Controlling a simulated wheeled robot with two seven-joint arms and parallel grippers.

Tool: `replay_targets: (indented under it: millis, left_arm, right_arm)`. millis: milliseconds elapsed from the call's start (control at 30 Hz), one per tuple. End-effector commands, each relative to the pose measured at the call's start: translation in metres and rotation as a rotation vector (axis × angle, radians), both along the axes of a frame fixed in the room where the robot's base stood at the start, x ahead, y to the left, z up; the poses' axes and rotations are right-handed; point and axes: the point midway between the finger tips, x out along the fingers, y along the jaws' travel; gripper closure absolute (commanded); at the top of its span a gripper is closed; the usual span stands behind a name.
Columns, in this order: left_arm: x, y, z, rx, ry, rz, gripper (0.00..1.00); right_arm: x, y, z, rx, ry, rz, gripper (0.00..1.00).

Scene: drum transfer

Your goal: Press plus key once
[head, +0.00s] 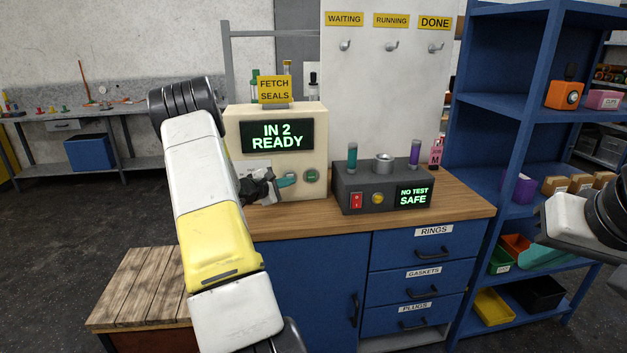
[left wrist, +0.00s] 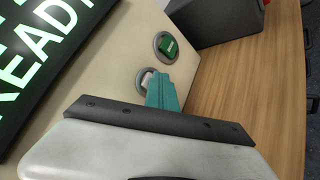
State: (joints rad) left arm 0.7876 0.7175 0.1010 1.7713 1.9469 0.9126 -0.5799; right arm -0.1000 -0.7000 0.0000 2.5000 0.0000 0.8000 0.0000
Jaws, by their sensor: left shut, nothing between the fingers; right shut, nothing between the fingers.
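The cream machine (head: 235,135) on the bench has a screen (head: 278,136) reading "IN 2 READY" and round keys below it. A green key (head: 311,176) shows right of my left gripper (head: 287,180), and also in the left wrist view (left wrist: 168,47). A pale key (left wrist: 147,77) in a grey ring is partly covered by the shut teal fingertips of my left gripper (left wrist: 162,88). I cannot tell whether they touch it. The key markings are too small to read. My right gripper (head: 545,259) is shut and empty, by the blue shelf.
A dark grey tester (head: 375,185) with a red switch, yellow button and "NO TEST SAFE" screen stands right of the machine on the wooden bench (head: 450,200). A "FETCH SEALS" sign (head: 274,90) stands on the machine.

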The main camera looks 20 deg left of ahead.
Motion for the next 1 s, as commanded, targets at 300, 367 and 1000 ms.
replay_targets:
  millis: [300,367,1000]
  left_arm:
    - [-0.007,-0.004,0.001,0.0,-0.001,0.001,1.0]
    - [-0.008,-0.004,0.0,0.0,-0.001,0.001,1.0]
    - [-0.043,-0.025,0.0,-0.001,0.001,0.002,1.0]
  right_arm:
    - [0.0,0.0,0.0,0.0,0.0,0.0,1.0]
    - [0.0,0.0,0.0,0.0,0.0,0.0,1.0]
    - [0.0,0.0,0.0,0.0,0.0,0.0,1.0]
